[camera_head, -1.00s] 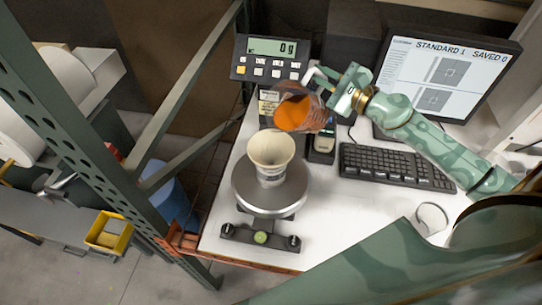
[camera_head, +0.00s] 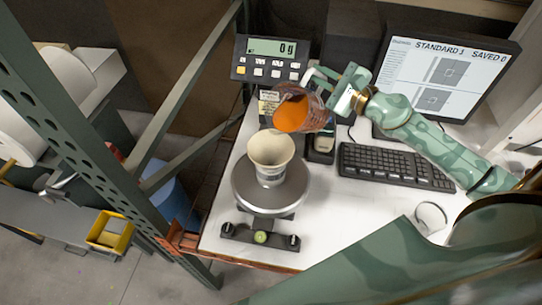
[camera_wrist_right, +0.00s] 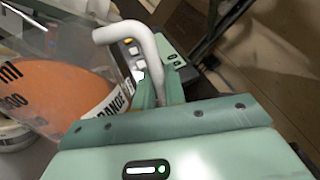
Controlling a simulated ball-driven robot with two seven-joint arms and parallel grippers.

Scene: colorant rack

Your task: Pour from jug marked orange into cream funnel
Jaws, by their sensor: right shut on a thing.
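A clear jug with orange liquid (camera_head: 291,113) is held tilted by its handle, its mouth toward the lower left, above and just behind the cream funnel (camera_head: 271,150). My right gripper (camera_head: 338,88) is shut on the jug's white handle. In the right wrist view the jug (camera_wrist_right: 52,92) shows orange content and partly readable lettering, with the white handle (camera_wrist_right: 130,38) between my fingers (camera_wrist_right: 155,90). The funnel stands upright on the round scale pan (camera_head: 243,190). No stream is visible between jug and funnel. My left gripper is not in view.
A keyboard (camera_head: 392,168) and a monitor (camera_head: 440,70) stand to the right. A small dark device (camera_head: 322,145) stands right of the funnel. A green rack post (camera_head: 90,150) rises at the left.

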